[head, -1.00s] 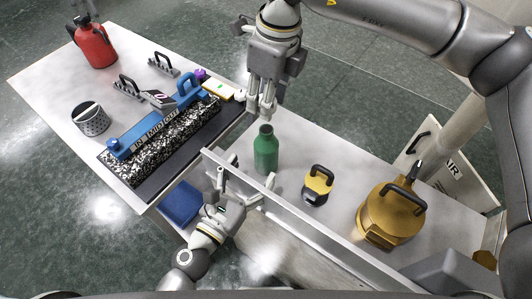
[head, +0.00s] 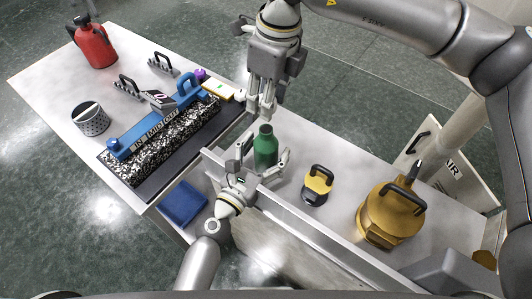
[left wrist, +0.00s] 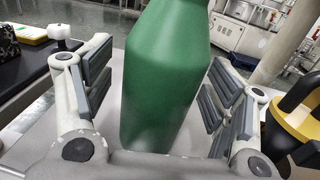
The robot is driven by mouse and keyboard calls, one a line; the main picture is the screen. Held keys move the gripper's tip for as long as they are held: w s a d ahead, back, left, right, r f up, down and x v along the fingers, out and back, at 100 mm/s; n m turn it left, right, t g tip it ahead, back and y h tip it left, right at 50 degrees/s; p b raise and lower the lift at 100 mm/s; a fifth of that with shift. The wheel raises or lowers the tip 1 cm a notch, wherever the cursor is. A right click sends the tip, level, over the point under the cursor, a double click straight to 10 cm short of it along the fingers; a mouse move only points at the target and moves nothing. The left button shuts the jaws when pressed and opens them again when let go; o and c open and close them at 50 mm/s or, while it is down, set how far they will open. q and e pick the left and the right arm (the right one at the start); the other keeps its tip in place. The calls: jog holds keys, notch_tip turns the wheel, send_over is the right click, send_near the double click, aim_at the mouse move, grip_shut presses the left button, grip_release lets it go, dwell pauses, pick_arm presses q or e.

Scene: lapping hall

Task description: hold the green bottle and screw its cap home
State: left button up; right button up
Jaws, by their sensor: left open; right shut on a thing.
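The green bottle (head: 265,147) stands upright on the table. My left gripper (head: 264,157) is open, with a finger on each side of the bottle. In the left wrist view the bottle (left wrist: 165,85) fills the space between the padded fingers, with a visible gap to the left finger; its top is cut off. My right gripper (head: 264,100) points down just above the bottle's neck. It is shut on the cap, which is mostly hidden between its fingertips. I cannot tell whether the cap touches the neck.
A metal rail (head: 310,222) runs along the table front near my left gripper. A yellow-and-black handled weight (head: 317,184) and a large brass pot-like piece (head: 388,218) stand to the right. A blue straightedge (head: 150,128) lies left; a red can (head: 95,46) stands far left.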

aim_at(266, 129)
pick_arm(q)
jog(key=c, duration=1.6)
jog(key=shift+o, duration=0.2)
pick_arm(e)
jog(key=shift+f, duration=2.5)
jog(key=shift+f, duration=0.9)
jog(key=shift+f, duration=0.55)
